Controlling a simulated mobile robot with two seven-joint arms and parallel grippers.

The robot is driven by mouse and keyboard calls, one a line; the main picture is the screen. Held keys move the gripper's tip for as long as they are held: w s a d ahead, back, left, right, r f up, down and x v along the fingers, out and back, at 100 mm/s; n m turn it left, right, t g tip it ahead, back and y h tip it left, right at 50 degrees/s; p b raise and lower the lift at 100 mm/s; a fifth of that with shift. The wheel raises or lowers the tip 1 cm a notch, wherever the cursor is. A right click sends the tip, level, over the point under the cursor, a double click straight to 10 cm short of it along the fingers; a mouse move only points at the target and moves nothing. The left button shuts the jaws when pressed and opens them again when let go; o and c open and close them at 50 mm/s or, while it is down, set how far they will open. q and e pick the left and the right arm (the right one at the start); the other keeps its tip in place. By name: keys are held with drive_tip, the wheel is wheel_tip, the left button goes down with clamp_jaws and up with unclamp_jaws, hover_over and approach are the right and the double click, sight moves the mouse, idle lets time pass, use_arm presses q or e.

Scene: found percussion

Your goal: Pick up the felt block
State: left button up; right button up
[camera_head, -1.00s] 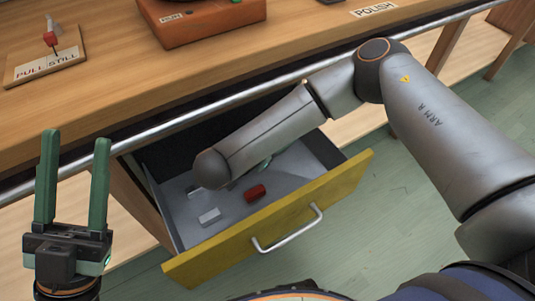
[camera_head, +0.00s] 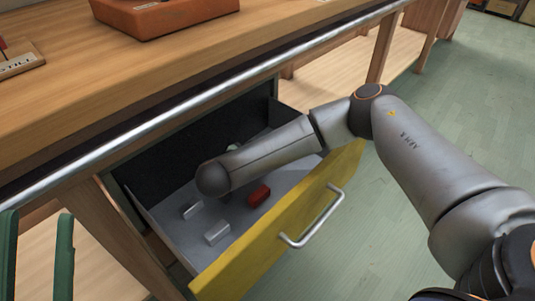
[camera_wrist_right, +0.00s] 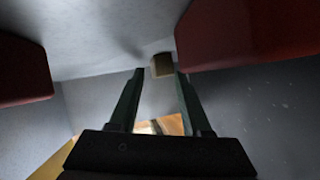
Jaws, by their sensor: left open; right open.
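A red block (camera_head: 259,195) and two pale blocks, one nearer (camera_head: 217,233) and one farther (camera_head: 192,210), lie in the open drawer. I cannot tell for sure which thing is the felt block. My right forearm reaches over the drawer and hides its gripper in the head view. In the right wrist view my right gripper (camera_wrist_right: 157,76) is open, with a small brown block (camera_wrist_right: 162,65) showing beyond and between its fingertips. Large red shapes stand at the left (camera_wrist_right: 20,70) and right (camera_wrist_right: 250,32) there. My left gripper (camera_head: 37,214) is open and empty at the left edge, partly cut off.
The drawer has a yellow front (camera_head: 270,250) with a metal handle (camera_head: 313,222). A metal rail (camera_head: 200,103) runs along the wooden worktop's edge above it. An orange-red box (camera_head: 165,12) stands on the worktop. Green floor (camera_head: 450,90) is free at the right.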

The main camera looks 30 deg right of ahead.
drive_tip(key=shift+w+d+f, duration=0.25)
drive_tip(key=shift+w+d, duration=0.1)
drive_tip(key=shift+d, duration=0.15)
clamp_jaws()
